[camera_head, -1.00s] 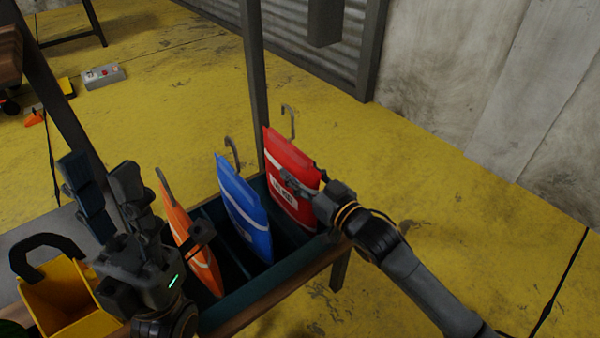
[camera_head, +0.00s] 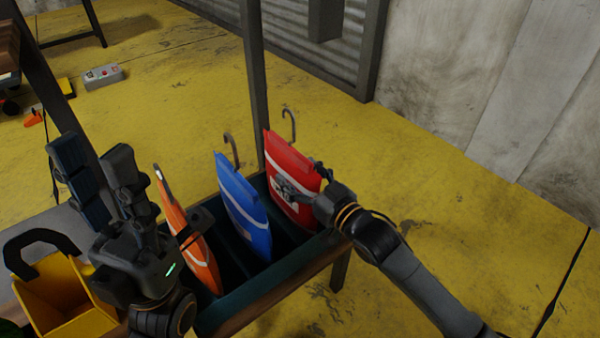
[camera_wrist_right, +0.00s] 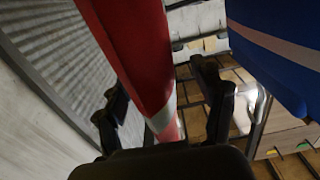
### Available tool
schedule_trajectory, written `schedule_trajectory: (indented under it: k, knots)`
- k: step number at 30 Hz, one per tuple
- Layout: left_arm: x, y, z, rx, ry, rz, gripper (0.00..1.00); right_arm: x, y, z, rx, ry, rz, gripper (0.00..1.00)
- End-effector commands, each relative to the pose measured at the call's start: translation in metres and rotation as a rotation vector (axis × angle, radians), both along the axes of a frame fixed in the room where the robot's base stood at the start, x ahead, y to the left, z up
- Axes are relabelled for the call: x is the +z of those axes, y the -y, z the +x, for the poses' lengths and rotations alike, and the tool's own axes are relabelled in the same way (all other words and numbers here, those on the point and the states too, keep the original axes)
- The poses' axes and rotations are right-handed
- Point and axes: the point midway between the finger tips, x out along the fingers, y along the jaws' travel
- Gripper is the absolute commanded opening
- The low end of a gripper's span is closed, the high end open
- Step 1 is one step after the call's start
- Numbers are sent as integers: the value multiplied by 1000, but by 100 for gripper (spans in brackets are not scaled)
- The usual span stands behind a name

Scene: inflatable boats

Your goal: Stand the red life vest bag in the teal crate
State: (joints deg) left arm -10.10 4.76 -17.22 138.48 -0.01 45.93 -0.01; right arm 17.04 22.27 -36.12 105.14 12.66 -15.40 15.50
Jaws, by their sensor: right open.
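The red life vest bag (camera_head: 289,160) stands upright in the right-hand compartment of the teal crate (camera_head: 262,283) in the head view. My right gripper (camera_head: 302,182) is at the bag's right side, with a finger across its front. In the right wrist view the red bag (camera_wrist_right: 137,50) passes between the spread fingers of the right gripper (camera_wrist_right: 163,110), with gaps visible on both sides. My left gripper (camera_head: 98,172) is raised at the left with its fingers apart and nothing between them. The bag's lower end is hidden by the crate wall.
A blue bag (camera_head: 245,205) stands in the middle compartment and an orange bag (camera_head: 188,235) in the left one. A yellow box with a black handle (camera_head: 55,300) is at the lower left. A dark post (camera_head: 253,80) rises behind the crate.

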Motion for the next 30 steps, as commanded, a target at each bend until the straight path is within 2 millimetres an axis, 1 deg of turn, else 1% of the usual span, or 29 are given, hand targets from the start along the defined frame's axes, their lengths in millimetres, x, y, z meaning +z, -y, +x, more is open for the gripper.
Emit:
schedule_trajectory:
  k: [5, 8, 13, 18, 21, 24, 30]
  knots:
    - [-1, 0, 1, 1, -4, 1, 40, -2, 7, -8, 0, -2, -1, 69]
    - [-1, 0, 1, 1, -3, 1, 40, -2, 16, -22, 0, -2, -1, 69]
    - [-1, 0, 0, 0, -3, 1, 40, -1, 39, -54, 1, -2, -3, 69]
    - [-1, 0, 0, 0, -2, 1, 40, 0, 58, -79, 1, 0, 0, 69]
    - [0, 0, 0, 0, -2, 1, 40, 0, 65, -89, 0, -1, 1, 69]
    - [0, 0, 0, 0, -2, 1, 40, 1, 69, -94, 0, 2, 2, 69]
    - [0, 0, 0, 0, -2, 1, 40, 1, 71, -97, 1, 3, 2, 69]
